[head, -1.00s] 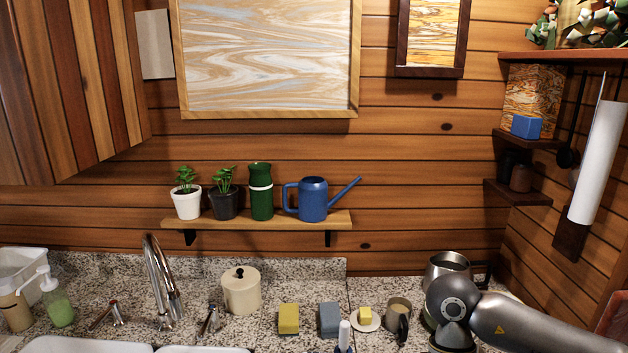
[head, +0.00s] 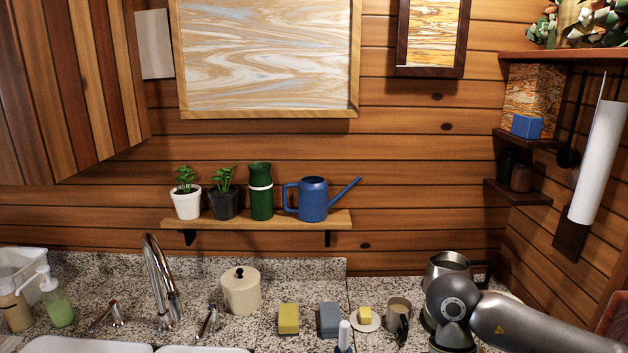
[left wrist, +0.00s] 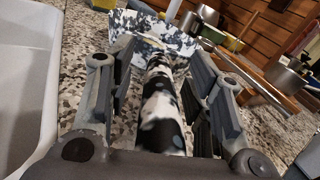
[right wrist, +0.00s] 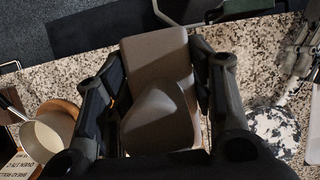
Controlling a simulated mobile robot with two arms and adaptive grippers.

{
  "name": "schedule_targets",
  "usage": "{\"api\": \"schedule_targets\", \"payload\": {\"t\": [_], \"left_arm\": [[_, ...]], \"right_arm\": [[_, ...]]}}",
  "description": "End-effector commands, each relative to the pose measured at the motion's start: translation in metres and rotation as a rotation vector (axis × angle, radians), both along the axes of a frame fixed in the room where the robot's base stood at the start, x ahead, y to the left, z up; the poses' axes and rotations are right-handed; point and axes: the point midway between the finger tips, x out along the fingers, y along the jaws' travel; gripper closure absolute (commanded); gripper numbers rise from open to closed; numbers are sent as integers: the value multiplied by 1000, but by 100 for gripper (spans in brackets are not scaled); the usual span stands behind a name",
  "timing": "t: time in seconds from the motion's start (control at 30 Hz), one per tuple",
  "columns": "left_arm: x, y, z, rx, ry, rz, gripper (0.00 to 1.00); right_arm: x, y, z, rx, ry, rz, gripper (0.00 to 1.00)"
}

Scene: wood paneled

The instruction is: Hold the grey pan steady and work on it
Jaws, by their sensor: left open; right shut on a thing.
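A pan-like piece (left wrist: 140,25) with a mottled grey, black and white surface shows in the left wrist view. A thick handle (left wrist: 160,120) of the same pattern runs between the fingers of my left gripper (left wrist: 158,62), which is open around it. The mottled piece also shows at the lower right of the right wrist view (right wrist: 275,130). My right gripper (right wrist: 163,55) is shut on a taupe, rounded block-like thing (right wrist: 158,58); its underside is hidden. The head view shows neither gripper, only my right arm at lower right.
A metal pot (head: 446,266) stands at the back right of the counter. A mug (head: 398,309), butter dish (head: 365,320), yellow sponge (head: 289,319) and cream canister (head: 241,291) stand nearby. A light pan (right wrist: 45,138) is left in the right wrist view. The faucet (head: 160,285) rises left.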

Motion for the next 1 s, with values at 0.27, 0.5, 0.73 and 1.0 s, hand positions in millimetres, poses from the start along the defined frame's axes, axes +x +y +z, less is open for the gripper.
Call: {"api": "schedule_targets", "payload": {"t": [0.27, 0.5, 0.73, 1.0], "left_arm": [[0, 0, 0, 0, 0, 0, 76], [0, 0, 0, 0, -1, 0, 100], [0, 0, -1, 0, 0, 0, 100], [0, 0, -4, 1, 1, 1, 100]], "right_arm": [[0, 0, 0, 0, 0, 0, 70], [0, 0, 0, 0, 0, 0, 70], [0, 0, -1, 0, 0, 0, 70], [0, 0, -4, 0, 0, 0, 70]]}}
